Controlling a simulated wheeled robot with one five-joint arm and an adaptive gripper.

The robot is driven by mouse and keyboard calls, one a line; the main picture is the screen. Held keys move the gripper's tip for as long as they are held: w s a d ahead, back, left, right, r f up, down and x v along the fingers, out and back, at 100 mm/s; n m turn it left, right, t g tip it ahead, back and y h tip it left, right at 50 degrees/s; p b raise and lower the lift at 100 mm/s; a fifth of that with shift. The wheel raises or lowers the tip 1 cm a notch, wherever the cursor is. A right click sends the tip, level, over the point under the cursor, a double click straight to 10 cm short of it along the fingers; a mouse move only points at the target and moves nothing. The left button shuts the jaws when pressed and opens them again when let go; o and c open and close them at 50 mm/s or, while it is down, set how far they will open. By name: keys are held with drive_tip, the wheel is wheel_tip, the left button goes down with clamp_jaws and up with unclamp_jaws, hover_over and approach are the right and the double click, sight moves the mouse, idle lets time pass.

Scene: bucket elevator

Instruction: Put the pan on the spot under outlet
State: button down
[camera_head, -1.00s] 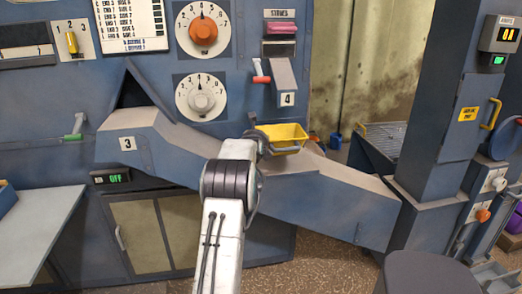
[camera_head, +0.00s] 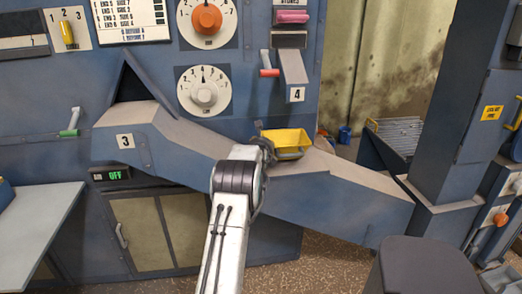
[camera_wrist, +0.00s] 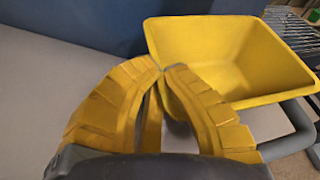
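The yellow pan (camera_head: 287,142) is beside the end of my gripper (camera_head: 265,148), over the sloping blue chute (camera_head: 340,185). In the wrist view the pan (camera_wrist: 230,60) is open-topped and looks empty. My gripper's yellow fingers (camera_wrist: 163,66) come together at the pan's near edge, with a yellow strip between them. The gripper looks shut on the pan; the exact contact is hidden. I cannot tell whether the pan touches the chute.
A blue panel with dials (camera_head: 205,90) stands behind the chute. A red-handled lever (camera_head: 268,72) sits beside the outlet. A blue column (camera_head: 450,110) rises at right. A dark stool-like block (camera_head: 425,265) is at lower right, and a grey table (camera_head: 45,225) is at left.

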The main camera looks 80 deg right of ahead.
drive_tip(key=shift+f, duration=0.8)
drive_tip(key=shift+f, duration=0.1)
drive_tip(key=c, duration=1.4)
unclamp_jaws()
drive_tip(key=shift+a, duration=0.1)
drive_tip(key=shift+b+v, duration=1.4)
drive_tip(key=shift+v, duration=4.55)
drive_tip(key=shift+w, duration=0.1)
